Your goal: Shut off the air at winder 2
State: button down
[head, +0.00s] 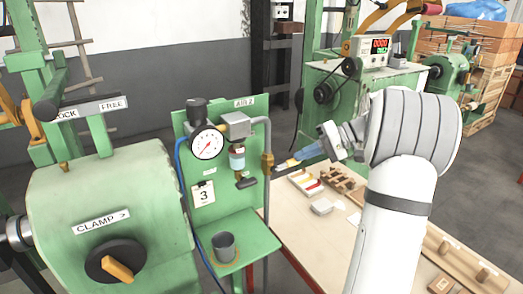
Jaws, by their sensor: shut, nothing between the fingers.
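A green panel (229,116) marked AIR 2 carries the air fittings. A round gauge (206,142) with a white dial and red needle is on it, beside a grey block (235,125) with a clear bowl (237,160) below. A small black handle (246,183) sits under the bowl. A grey pipe (268,133) runs down at the right to a brass fitting (267,162). My gripper (280,167) comes from the right, its narrow fingers shut and empty, their tips close to the brass fitting. I cannot tell whether they touch it.
A green machine (110,200) with a CLAMP knob (115,261) stands at the left. A grey cup (224,247) rests on the panel's shelf (256,240). A workbench (300,228) with small wooden parts lies below my arm. Another winder (366,90) with a red display stands behind.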

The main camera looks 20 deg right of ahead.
jog(key=a+r+p+v, duration=0.1)
jog(key=r+v, duration=0.1)
jog(key=v, duration=1)
jog(key=s+a+f+m+g+h, duration=0.1)
jog(key=s+a+f+h, duration=0.2)
jog(key=a, duration=0.6)
jog(key=s+a+f+g+h, duration=0.1)
jog(key=s+a+g+h, duration=0.2)
jog(key=a, duration=0.5)
jog(key=s+a+f+t+h, duration=0.1)
jog(key=s+a+f+h, duration=0.1)
jog(key=s, duration=0.3)
jog(key=s+a+f+n+t+h, duration=0.1)
jog(key=s+a+f+h, duration=0.1)
jog(key=s+f, duration=0.2)
jog(key=s+a+f+t+h, duration=0.1)
jog(key=s+a+f+h, duration=0.1)
jog(key=s, duration=0.4)
jog(key=shift+s+a+f, duration=0.35)
jog(key=shift+a+f, duration=0.05)
jog(key=shift+f, duration=0.3)
jog(key=c, duration=2.1)
grip_release()
